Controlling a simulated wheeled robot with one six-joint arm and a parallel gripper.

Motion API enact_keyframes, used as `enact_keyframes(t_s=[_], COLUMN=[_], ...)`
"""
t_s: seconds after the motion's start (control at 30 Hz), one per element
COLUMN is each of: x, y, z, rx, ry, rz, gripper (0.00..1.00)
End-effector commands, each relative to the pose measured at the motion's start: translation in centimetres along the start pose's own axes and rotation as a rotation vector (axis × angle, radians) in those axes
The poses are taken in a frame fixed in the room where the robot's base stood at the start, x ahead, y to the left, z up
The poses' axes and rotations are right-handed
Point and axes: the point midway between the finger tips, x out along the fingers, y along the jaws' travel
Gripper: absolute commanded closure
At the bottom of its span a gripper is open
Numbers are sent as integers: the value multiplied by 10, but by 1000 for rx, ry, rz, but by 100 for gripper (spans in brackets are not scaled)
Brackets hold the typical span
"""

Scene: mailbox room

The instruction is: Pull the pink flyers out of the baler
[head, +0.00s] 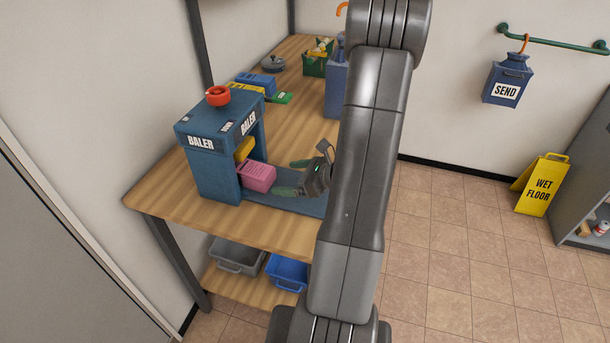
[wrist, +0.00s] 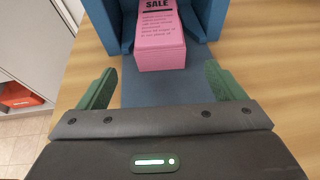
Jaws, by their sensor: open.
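The blue baler (head: 214,160) stands on the wooden workbench, with a red knob on top and a yellow part inside its opening. The pink flyers (head: 257,177) form a block that sticks out of the opening onto the baler's flat blue base. In the wrist view the pink stack (wrist: 162,40) lies ahead, its top sheet printed "SALE"; its far end is hidden inside the baler. My gripper (head: 288,177) is open and empty in front of the opening. In the wrist view its green fingers (wrist: 160,85) are spread wider than the stack, short of its near face.
Behind the baler on the workbench (head: 170,200) are blue, yellow and green items (head: 258,86), a dark lidded pot (head: 273,63), a green crate (head: 318,64) and a blue container (head: 336,90). Grey (head: 237,256) and blue (head: 287,272) bins sit on the lower shelf. A yellow wet-floor sign (head: 541,184) stands right.

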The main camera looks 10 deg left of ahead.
Motion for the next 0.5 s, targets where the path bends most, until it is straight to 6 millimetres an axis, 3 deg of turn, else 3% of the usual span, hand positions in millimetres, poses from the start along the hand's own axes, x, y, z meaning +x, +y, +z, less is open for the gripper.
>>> enact_keyframes(t_s=[0.2, 0.5], x=[43, 75], y=[1, 0], z=[1, 0], rx=[0, -1], ry=[1, 0], rz=[4, 0], gripper=[11, 11])
